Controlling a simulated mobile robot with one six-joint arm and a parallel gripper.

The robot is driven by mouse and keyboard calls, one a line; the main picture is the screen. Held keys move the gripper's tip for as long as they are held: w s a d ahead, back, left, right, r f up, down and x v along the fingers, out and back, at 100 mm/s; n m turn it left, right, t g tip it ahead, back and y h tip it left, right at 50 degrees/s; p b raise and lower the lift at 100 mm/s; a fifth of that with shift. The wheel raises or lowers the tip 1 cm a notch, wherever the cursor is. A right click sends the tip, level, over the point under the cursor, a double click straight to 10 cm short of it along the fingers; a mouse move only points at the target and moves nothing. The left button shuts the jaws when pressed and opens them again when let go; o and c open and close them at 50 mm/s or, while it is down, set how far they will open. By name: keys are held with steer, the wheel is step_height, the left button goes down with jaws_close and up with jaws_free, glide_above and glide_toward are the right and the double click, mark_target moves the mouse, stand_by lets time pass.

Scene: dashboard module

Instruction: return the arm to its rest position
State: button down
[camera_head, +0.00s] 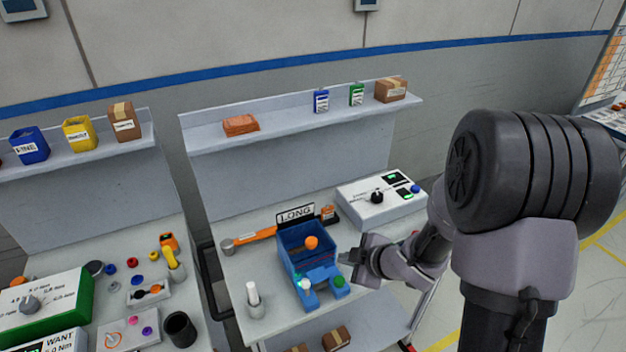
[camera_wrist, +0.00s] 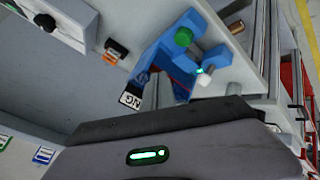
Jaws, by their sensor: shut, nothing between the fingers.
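My gripper (camera_head: 349,266) is at the end of my arm, just right of the blue fixture (camera_head: 318,278) in the head view. It is shut with nothing held. My arm comes in from the right, folded at a large dark joint. The fixture holds an orange ball and has a white and a green knob at its front.
A control box (camera_head: 382,200) with a dial stands behind my gripper. A shelf (camera_head: 290,115) with small boxes runs along the back. Another bench stands left; open floor is at right.

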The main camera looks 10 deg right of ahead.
steer(key=s+d+r+m+h+b, duration=0.2)
steer(key=s+d+r+m+h, duration=0.1)
steer(key=r+m, duration=0.25)
steer(key=s+d+r+m+h+b, duration=0.25)
steer(key=s+r+m, duration=0.2)
steer(key=r, duration=0.25)
steer(key=s+a+r+m+g+y, duration=0.1)
steer(key=s+a+m, duration=0.3)
steer(key=s, duration=0.4)
steer(key=s+a+r+m+g+y+b, duration=0.1)
steer(key=s+a+m+y, duration=0.1)
steer(key=s+a+m, duration=0.3)
steer(key=s+a, duration=0.1)
steer(key=s, duration=0.3)
steer(key=shift+a, duration=0.25)
steer(key=shift+r, duration=0.1)
